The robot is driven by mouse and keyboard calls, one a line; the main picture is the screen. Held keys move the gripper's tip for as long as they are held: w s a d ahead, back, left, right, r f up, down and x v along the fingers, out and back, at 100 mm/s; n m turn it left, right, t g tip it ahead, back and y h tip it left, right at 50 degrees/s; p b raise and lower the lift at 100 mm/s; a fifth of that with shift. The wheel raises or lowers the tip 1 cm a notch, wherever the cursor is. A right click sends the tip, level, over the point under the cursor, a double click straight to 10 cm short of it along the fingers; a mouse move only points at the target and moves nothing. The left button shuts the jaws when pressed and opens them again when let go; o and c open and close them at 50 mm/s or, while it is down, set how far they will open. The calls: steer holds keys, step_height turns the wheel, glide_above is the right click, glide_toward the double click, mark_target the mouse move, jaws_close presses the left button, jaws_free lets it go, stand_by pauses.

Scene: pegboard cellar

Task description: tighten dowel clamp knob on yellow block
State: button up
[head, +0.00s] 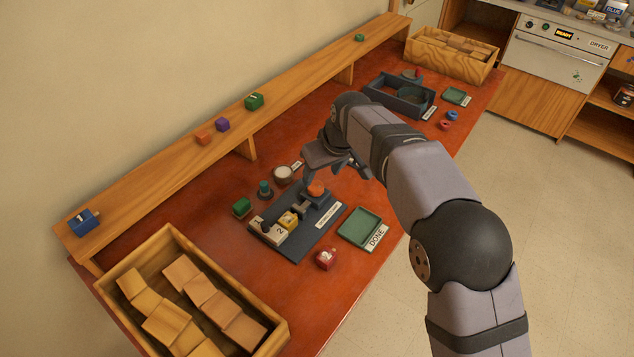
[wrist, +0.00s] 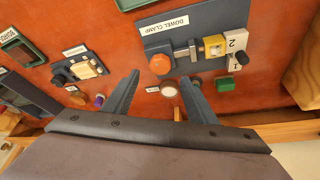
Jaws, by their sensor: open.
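The dowel clamp (head: 308,236) is a dark grey base on the red bench, labelled DOWEL CLAMP in the wrist view (wrist: 228,15). Its round orange knob (head: 316,188) also shows in the wrist view (wrist: 160,64). The yellow block (head: 288,220) sits on the clamp between the grey jaw (wrist: 194,50) and white plates marked 1 and 2; it also shows in the wrist view (wrist: 214,46). I cannot tell whether the jaw touches it.
A wooden bin (head: 271,338) fills the near end.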

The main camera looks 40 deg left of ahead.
mark_target(316, 186)
steer(key=shift+f, duration=0.15)
steer(key=shift+p+x, duration=1.2)
steer(key=shift+x, duration=2.3)
steer(key=c, duration=1.1)
